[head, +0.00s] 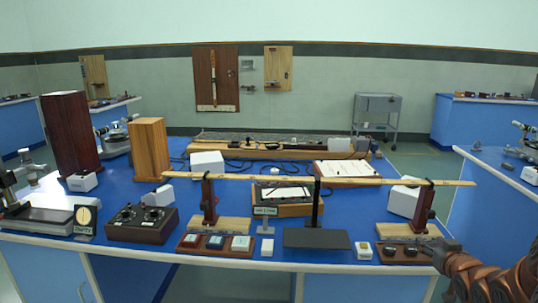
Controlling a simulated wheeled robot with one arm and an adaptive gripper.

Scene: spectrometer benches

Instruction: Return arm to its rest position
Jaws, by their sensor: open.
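My copper-coloured arm enters at the lower right corner of the head view. My gripper (436,246) is at its end, small and dark, at the right part of the front edge of the blue bench (345,222). It is just right of the right wooden stand base (402,231) and close to a small dark tray (403,252). Nothing shows held in it. Whether it touches the stand or tray cannot be told.
A long wooden beam (345,181) spans two dark stands above the bench, with a black post (316,205) between them. Small boxes and trays line the front edge. Tall wooden blocks (150,148) stand at the left. Another blue bench (500,190) is at the right.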

